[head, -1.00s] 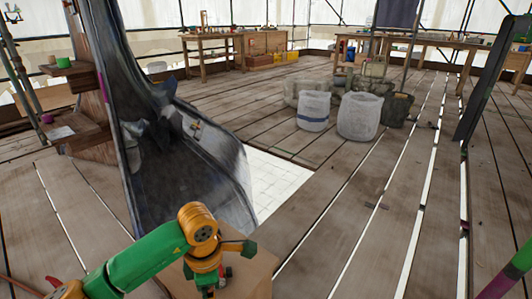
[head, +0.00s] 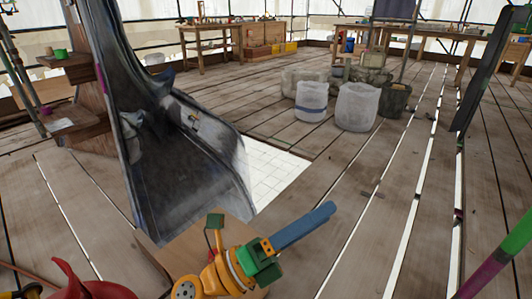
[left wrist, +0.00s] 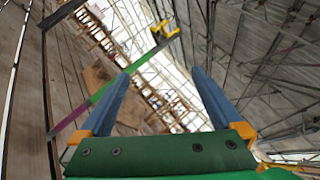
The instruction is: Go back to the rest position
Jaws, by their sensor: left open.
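My left gripper (head: 328,210) is at the lower middle of the head view. Its blue fingers point up and to the right over the planks. In the left wrist view my left gripper (left wrist: 160,78) shows two blue fingers wide apart with nothing between them. It touches nothing that I can see. My right gripper is not in view.
A tall dark metal-clad form (head: 190,165) rises at the left, close beyond a wooden block (head: 185,258) under my left arm. Whitish sacks (head: 356,107) stand farther back. A green and purple bar (head: 500,262) is at the lower right. The planks between are clear.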

